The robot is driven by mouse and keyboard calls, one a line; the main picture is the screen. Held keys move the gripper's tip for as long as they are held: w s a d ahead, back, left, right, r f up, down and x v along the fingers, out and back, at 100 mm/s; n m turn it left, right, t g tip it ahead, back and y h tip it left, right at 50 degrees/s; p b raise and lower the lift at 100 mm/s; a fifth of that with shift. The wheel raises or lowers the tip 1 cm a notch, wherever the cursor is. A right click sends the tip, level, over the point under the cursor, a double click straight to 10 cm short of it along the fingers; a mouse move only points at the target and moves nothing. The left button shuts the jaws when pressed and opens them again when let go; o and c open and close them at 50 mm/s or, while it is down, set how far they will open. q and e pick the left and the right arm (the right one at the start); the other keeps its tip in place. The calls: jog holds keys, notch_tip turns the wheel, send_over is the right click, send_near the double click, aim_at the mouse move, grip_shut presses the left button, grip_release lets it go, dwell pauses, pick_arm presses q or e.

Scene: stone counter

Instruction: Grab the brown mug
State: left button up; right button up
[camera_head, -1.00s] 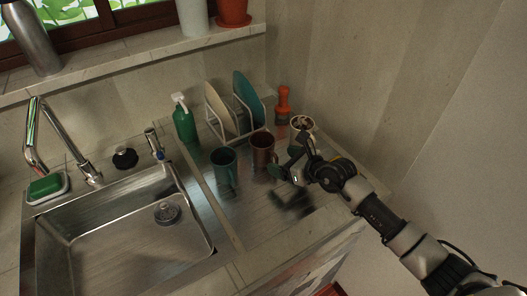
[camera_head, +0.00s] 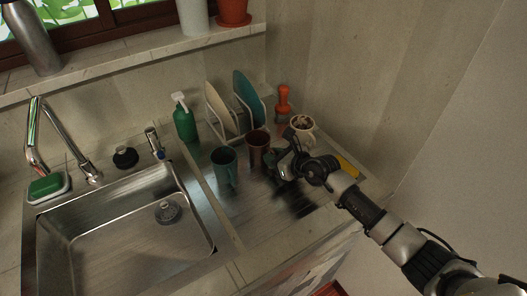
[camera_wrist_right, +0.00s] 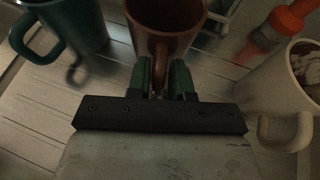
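The brown mug (camera_head: 258,142) stands on the metal drainboard between the green mug and the white mug. In the right wrist view the brown mug (camera_wrist_right: 168,22) is straight ahead, with its handle toward me. My right gripper (camera_head: 279,153) is at the mug's near right side. In the right wrist view my right gripper's green fingertips (camera_wrist_right: 165,75) are close together, one on each side of the handle, shut on it. The part of the handle between the fingers is mostly hidden. My left gripper is not in view.
The green mug (camera_head: 224,165) stands close on the left, and the white mug (camera_head: 303,127) on the right. A dish rack with plates (camera_head: 248,98) and an orange-handled brush (camera_head: 283,101) stand behind. A yellow item (camera_head: 347,167) lies beyond my wrist. The sink (camera_head: 120,240) is left.

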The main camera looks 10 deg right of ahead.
grip_shut()
jog(key=shift+r, duration=0.2)
